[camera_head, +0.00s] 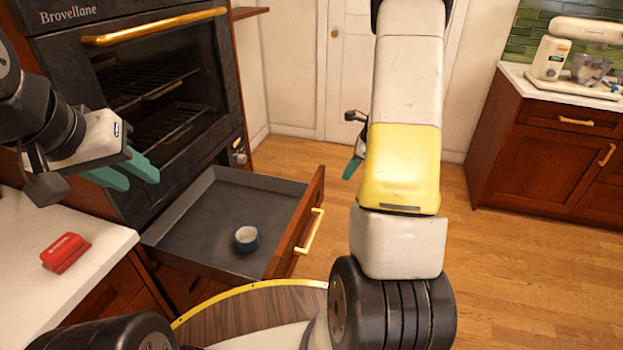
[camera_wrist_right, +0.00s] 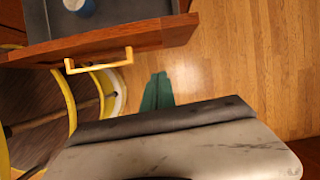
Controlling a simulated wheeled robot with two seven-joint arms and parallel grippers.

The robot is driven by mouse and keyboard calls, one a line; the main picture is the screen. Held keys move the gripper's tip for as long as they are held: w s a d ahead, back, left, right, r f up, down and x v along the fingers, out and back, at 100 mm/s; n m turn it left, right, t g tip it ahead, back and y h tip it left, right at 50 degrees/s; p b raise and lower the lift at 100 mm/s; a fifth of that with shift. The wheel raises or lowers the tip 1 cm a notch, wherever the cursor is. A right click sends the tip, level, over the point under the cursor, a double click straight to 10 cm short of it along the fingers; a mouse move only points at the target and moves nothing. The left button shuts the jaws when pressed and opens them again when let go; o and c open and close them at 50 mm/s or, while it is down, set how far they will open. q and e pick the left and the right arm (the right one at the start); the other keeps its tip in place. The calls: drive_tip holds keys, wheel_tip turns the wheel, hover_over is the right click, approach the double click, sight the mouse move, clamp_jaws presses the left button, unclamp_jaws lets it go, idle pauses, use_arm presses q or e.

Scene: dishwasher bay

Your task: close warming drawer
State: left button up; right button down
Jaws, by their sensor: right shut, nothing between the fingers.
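The warming drawer (camera_head: 200,215) is pulled out below the oven, with a dark grey inside and a wooden front (camera_head: 300,222). Its brass handle (camera_head: 313,232) is on the outer face; the handle also shows in the right wrist view (camera_wrist_right: 98,62). A small blue cup (camera_head: 247,239) stands inside the drawer. My right gripper (camera_head: 352,168) is shut and empty, out in front of the drawer face and apart from it. In the right wrist view its teal fingers (camera_wrist_right: 158,78) are to the right of the handle. My left gripper (camera_head: 138,175) is open and empty, above the counter's edge.
The black oven (camera_head: 160,85) with a brass handle stands above the drawer. A red object (camera_head: 66,252) lies on the white counter (camera_head: 25,225) at left. A wooden cabinet (camera_head: 550,150) with a stand mixer (camera_head: 552,58) is at right. Wood floor (camera_head: 500,280) is clear between.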

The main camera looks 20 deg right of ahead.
drive_tip(key=w+a+f, duration=0.2)
drive_tip(key=f, duration=0.3)
drive_tip(key=w+a+f+m, duration=0.1)
drive_tip(key=w+a+f, duration=0.1)
drive_tip(key=f, duration=0.4)
drive_tip(key=shift+w+a, duration=0.2)
drive_tip(key=shift+a, duration=0.5)
